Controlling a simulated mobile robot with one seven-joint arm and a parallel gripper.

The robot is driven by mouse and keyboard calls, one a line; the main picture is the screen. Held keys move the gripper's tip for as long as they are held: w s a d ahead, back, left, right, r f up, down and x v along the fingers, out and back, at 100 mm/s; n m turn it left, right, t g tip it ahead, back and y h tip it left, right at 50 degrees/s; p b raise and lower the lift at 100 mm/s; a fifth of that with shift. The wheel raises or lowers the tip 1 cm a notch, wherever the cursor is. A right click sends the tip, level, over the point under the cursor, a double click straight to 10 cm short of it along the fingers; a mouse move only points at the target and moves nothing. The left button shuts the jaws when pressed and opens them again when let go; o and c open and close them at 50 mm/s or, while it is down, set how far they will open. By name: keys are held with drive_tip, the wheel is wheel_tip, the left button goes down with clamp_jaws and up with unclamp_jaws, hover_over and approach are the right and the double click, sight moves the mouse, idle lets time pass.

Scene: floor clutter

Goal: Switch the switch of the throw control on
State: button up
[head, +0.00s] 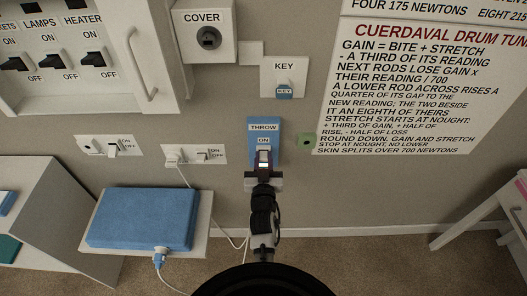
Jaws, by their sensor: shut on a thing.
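The throw control is a blue plate (264,127) on the wall, labelled THROW, with an ON mark on it. My gripper (263,160) is at the lower part of this plate, seen from above and behind. It is shut on the switch of the throw control, which is mostly hidden behind the fingers. I cannot tell which way the switch is set. My arm runs down from there to the bottom of the view.
A blue box (140,217) lies on a small white shelf at left, with a cable. Two socket plates, a KEY plate (285,77), a COVER box (207,32) and a small green piece (307,140) are on the wall. A white table (510,205) stands at right.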

drive_tip(key=shift+w+r+g+p, duration=0.1)
drive_tip(key=shift+r+g+p, duration=0.35)
drive_tip(key=shift+p, duration=0.25)
drive_tip(key=shift+f, duration=0.2)
drive_tip(key=o, duration=1)
drive_tip(key=shift+f, duration=0.1)
